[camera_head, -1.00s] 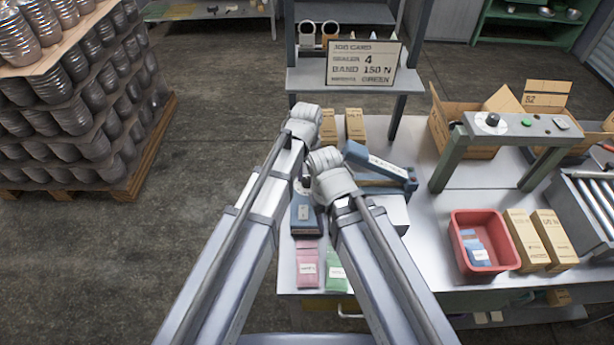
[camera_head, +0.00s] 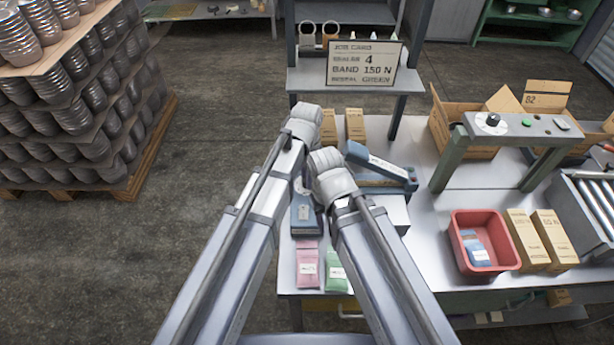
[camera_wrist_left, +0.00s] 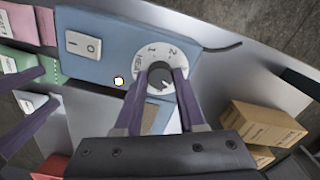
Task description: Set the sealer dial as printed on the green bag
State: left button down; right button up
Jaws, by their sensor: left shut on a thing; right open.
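The blue sealer (camera_head: 306,222) stands on the bench, partly hidden behind my arms; its blue upper arm (camera_head: 380,165) slants to the right. In the left wrist view, its blue face (camera_wrist_left: 105,50) carries a white I/O switch (camera_wrist_left: 83,45) and a white numbered dial (camera_wrist_left: 155,50) with "1" and "2" readable. My left gripper (camera_wrist_left: 161,76) is shut on the dial's dark knob (camera_wrist_left: 160,78). The knob's exact setting is unclear. The green bag (camera_head: 336,279) lies beside a pink bag (camera_head: 307,268); its print is too small to read. My right gripper (camera_wrist_left: 28,110) is open by the green bags.
A job card (camera_head: 362,63) on the shelf reads sealer 4, band 150 N, green. A red bin (camera_head: 458,238) with blue packets, cardboard boxes (camera_head: 540,240) and a raised panel (camera_head: 515,124) stand to the right. Stacked pans (camera_head: 80,100) are at the left.

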pick_arm(q)
jog(key=shift+m, duration=0.3)
dwell(0.4)
jog(key=c, duration=0.5)
grip_release()
notch_tip(320, 180, up, 8)
jog(key=p, duration=0.8)
jog(key=shift+f, duration=0.1)
pick_arm(e)
notch_tip(320, 180, up, 8)
jog(key=shift+f, duration=0.15)
